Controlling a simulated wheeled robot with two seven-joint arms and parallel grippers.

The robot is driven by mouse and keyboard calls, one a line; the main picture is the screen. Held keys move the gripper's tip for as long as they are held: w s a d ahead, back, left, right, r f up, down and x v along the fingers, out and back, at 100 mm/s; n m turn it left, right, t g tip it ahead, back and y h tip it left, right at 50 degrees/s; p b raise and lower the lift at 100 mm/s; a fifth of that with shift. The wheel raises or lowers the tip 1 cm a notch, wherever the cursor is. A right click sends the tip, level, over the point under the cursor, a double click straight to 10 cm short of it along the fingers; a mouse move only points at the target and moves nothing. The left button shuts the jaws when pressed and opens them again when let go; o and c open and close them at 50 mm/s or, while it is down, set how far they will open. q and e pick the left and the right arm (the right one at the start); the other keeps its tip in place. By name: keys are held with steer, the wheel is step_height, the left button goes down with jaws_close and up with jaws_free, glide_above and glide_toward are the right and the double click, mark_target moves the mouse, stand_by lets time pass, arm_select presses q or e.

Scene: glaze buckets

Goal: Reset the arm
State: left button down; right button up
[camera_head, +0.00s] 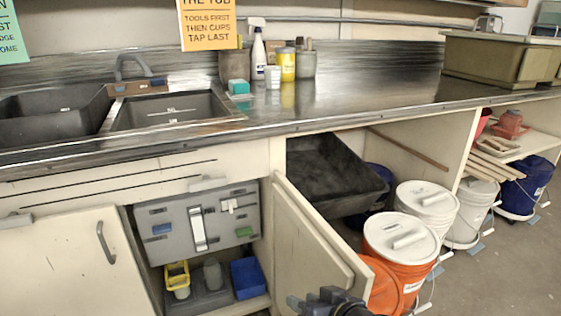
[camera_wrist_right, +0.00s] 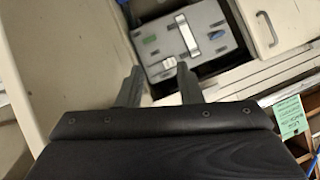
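My right gripper (camera_head: 318,300) is at the bottom edge of the head view, in front of the open cabinet door (camera_head: 312,245). In the right wrist view its two fingers (camera_wrist_right: 159,70) stand apart with nothing between them. Beyond them is the grey panel (camera_wrist_right: 185,42) with a white handle, inside the cabinet. The same grey panel (camera_head: 227,212) shows in the head view. My left gripper is in neither view.
An orange bucket (camera_head: 385,280) and white buckets (camera_head: 427,208) stand right of the door. Above is the steel counter (camera_head: 350,95) with a sink (camera_head: 170,110), spray bottle (camera_head: 258,55) and yellow container (camera_head: 287,65).

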steer(key=s+d+m+g+h, duration=0.2)
steer(key=s+d+m+g, duration=0.2)
steer(key=s+d, duration=1.15)
step_height(320, 180, up, 30)
steer(key=p, duration=3.1)
steer(key=shift+s+h, duration=0.3)
steer(key=shift+s, duration=0.05)
